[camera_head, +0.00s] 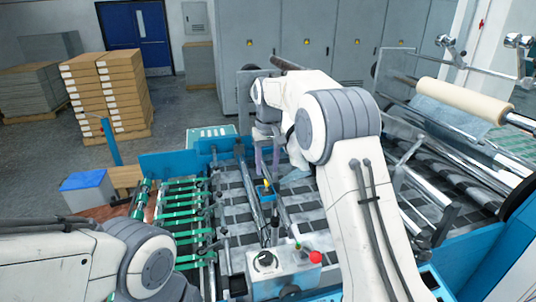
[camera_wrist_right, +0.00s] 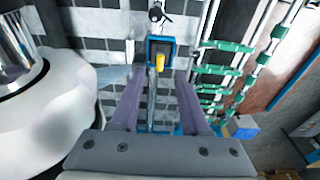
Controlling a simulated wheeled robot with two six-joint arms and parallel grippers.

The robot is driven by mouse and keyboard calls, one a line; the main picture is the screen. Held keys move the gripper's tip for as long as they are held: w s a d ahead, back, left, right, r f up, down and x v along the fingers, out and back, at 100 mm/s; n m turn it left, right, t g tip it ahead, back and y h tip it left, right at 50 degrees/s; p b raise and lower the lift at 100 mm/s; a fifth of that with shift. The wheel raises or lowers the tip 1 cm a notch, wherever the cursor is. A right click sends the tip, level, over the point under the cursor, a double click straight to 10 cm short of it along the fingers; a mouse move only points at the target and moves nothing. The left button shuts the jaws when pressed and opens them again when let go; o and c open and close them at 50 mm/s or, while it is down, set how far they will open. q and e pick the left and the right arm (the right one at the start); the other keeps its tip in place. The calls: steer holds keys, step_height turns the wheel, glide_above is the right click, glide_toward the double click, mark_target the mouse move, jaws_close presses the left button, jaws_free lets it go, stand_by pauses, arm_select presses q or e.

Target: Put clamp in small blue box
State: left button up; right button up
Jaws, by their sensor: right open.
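A small blue and yellow piece (camera_head: 267,190), which looks like the clamp, sits on a rail over the machine's slatted bed. In the right wrist view it (camera_wrist_right: 160,58) shows between and beyond the fingertips, apart from them. My right gripper (camera_head: 268,158) is open and empty, its two purple fingers pointing down over the bed; they also show in the right wrist view (camera_wrist_right: 158,88). The small blue box (camera_head: 88,192) stands beyond the machine's left side, and it shows at the lower right of the wrist view (camera_wrist_right: 243,128). My left arm shows at lower left; its gripper is out of view.
Green-banded rollers (camera_head: 182,218) lie between the bed and the blue box. A control box with a red knob (camera_head: 316,257) stands at the near edge. A large cream roll (camera_head: 463,98) is at the right. Stacked cartons (camera_head: 110,92) stand on the floor behind.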

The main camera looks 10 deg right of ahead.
step_height(320, 180, up, 7)
steer(key=s+a+f+n, duration=0.1)
steer(key=s+a+n, duration=0.1)
steer(key=s+a, duration=0.6)
steer(key=s+a+f+n, duration=0.2)
steer(key=s+a, duration=0.3)
steer(key=s, duration=0.5)
steer(key=s+f+n, duration=0.1)
steer(key=s+f, duration=0.2)
steer(key=s, duration=0.4)
steer(key=s+f+n+g, duration=0.1)
steer(key=s+f, duration=0.2)
steer(key=s, duration=0.5)
steer(key=s+d+f+n+y, duration=0.1)
steer(key=s+f, duration=0.2)
steer(key=s, duration=0.4)
steer(key=shift+s, duration=0.25)
step_height(320, 180, down, 13)
steer(key=b, duration=1.3)
steer(key=shift+r, duration=0.15)
